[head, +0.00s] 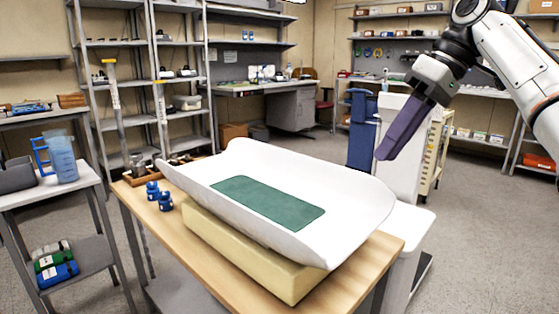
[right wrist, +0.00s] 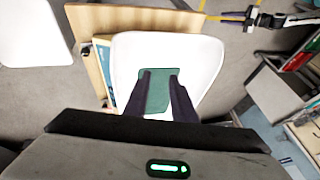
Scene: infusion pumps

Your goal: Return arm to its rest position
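My right arm (head: 508,58) comes in from the upper right of the head view. Its gripper (head: 384,155) hangs tilted down to the left, in the air above and right of the white scale tray (head: 350,187). In the right wrist view, the dark fingers of my right gripper (right wrist: 159,77) stand apart with nothing between them. The tray (right wrist: 204,60) and its green mat (right wrist: 153,92) show beyond and below the fingers. My left gripper does not show in the head view.
The tray rests on a cream base (head: 245,250) on a wooden-topped table (head: 165,250). Small blue items (head: 158,196) stand at its left. A side table (head: 75,187) with a blue jug (head: 62,160) is at far left. Open floor (head: 480,230) lies at the right.

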